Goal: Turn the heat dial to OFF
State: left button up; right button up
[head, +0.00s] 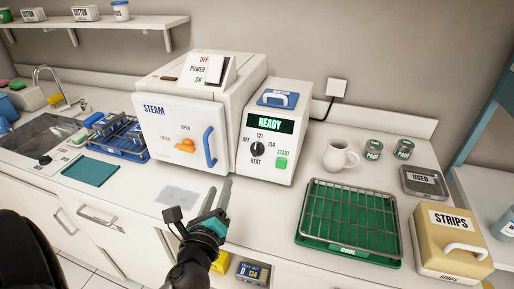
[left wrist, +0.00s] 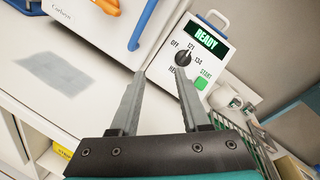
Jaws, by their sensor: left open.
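The heat dial (head: 257,149) is a small black knob on the white front panel of the steam unit, among the marks OFF, 121 and 134, with HEAT below. It also shows in the left wrist view (left wrist: 183,58), just beyond the right fingertip. Its pointer seems to be toward 121, but it is too small to be sure. My left gripper (head: 221,187) is open and empty, in front of the unit and below and left of the dial. In the left wrist view the two fingers (left wrist: 160,76) point toward the panel, apart from the dial. My right gripper is not seen.
A green display reading READY (head: 270,124) sits above the dial, and a green START button (head: 281,163) beside it. The steam door's blue handle (head: 209,147) juts out left of the panel. A wire rack on a green tray (head: 340,253) lies at the right.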

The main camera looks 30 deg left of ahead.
pick_arm(q)
jog(key=w+d+m+t+h, duration=0.1)
jog(key=d+m+t+h, duration=0.1)
jog(key=m, duration=0.5)
jog(key=m+h+p, duration=0.1)
jog(key=m+p, duration=0.1)
jog(key=m, duration=0.1)
send_near(256, 145)
jog(key=x, duration=0.6)
jog(key=shift+w+a, duration=0.1)
jog(key=shift+w, duration=0.1)
jog(key=shift+x, duration=0.8)
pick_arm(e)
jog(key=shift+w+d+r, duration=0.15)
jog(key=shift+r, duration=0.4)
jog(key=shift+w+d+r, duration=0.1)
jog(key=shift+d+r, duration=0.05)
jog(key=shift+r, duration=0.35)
pick_arm(q)
jog(key=shift+c, duration=0.2)
grip_shut()
